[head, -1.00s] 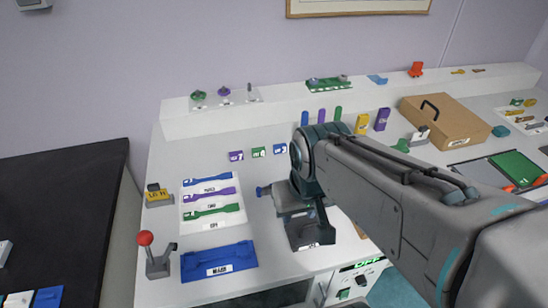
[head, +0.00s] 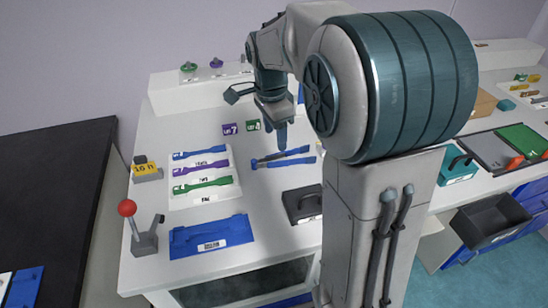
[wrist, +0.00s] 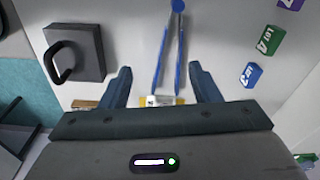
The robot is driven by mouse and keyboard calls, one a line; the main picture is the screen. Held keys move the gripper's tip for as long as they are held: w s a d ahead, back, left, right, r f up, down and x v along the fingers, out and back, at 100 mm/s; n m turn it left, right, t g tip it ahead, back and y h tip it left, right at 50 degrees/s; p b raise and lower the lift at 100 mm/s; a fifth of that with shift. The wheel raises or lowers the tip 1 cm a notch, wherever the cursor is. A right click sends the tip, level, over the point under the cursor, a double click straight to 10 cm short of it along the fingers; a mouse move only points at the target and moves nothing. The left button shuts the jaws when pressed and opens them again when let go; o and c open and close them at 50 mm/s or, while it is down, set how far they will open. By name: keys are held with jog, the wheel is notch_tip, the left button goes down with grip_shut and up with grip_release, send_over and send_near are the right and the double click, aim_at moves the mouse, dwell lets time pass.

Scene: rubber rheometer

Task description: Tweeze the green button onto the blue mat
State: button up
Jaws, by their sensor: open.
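A small green round-topped piece (head: 188,67), likely the green button, sits on the clear rack on the raised back shelf, left of a purple one. A flat blue mat (head: 212,236) with a white label lies at the front left of the bench. Blue tweezers (head: 283,157) lie mid-bench. My gripper (head: 282,140) points down above them, open and empty. In the wrist view the tweezers (wrist: 167,55) run lengthwise, with their near end between the open fingers (wrist: 161,78). The green piece is out of the wrist view.
A white board (head: 204,202) with blue, purple and green strips lies left of the tweezers. A dark handled block (head: 302,204) sits in front of them. A red-knobbed lever (head: 143,235) stands at the front left. Lot blocks (head: 231,129) stand behind. My arm hides the bench's centre right.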

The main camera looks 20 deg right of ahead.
aim_at(276, 156)
jog(key=shift+w+f+m, duration=0.35)
jog(key=shift+w+m, duration=0.15)
jog(key=shift+w, duration=0.05)
jog(key=shift+w+f+m, duration=0.35)
jog(key=shift+w+m, duration=0.15)
jog(key=shift+w, duration=0.05)
jog(key=shift+f+b, duration=0.15)
jog(key=shift+b, duration=0.15)
jog(key=f+b, duration=0.2)
jog(key=f, duration=0.1)
jog(key=f+b, duration=0.2)
jog(key=f, duration=0.1)
jog(key=d+f+b, duration=0.1)
jog(key=f+b, duration=0.1)
jog(key=shift+f, duration=0.4)
jog(key=c, duration=0.7)
